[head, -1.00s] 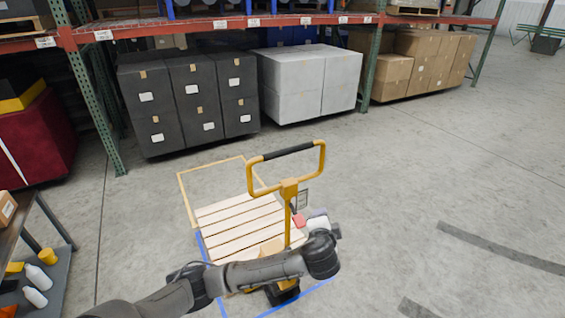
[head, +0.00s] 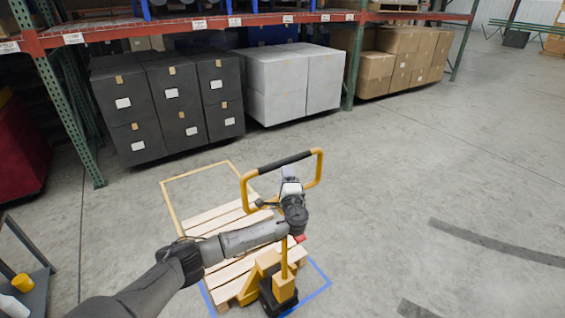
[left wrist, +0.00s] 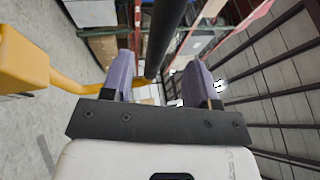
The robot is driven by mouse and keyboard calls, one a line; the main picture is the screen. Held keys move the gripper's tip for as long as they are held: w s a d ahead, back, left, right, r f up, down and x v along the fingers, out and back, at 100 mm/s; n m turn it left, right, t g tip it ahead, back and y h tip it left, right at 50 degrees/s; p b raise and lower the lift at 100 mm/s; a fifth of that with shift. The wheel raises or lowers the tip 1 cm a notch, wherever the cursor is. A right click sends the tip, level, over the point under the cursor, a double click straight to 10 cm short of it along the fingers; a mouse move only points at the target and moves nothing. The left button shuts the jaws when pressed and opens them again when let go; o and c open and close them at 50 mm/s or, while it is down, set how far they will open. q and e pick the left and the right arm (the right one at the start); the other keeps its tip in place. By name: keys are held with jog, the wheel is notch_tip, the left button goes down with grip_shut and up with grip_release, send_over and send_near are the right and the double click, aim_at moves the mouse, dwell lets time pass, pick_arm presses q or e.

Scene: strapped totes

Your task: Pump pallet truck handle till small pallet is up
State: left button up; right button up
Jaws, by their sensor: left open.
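The yellow pallet truck handle (head: 318,172) is a loop with a black grip bar (head: 285,162) across its top, standing upright. Its post runs down to the yellow and black truck base (head: 280,288). The small slatted wooden pallet (head: 222,215) lies low, partly hidden by my left arm; its height off the floor is hard to tell. My left gripper (head: 289,174) is at the handle loop, just below the grip bar. In the left wrist view, its two purple-grey fingers (left wrist: 160,78) are open, with the black bar (left wrist: 165,35) between them, not clamped.
Blue and yellow floor tape (head: 318,275) outlines the pallet's spot. Wrapped dark boxes (head: 165,108), grey boxes (head: 295,82) and cartons (head: 400,62) stand under a rack (head: 185,32) behind. A cart (head: 25,285) is at the lower left. The floor on the right is clear.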

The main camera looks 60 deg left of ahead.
aim_at(283, 162)
pick_arm(q)
jog(key=shift+x, duration=3.45)
jog(key=shift+f, duration=0.1)
grip_shut()
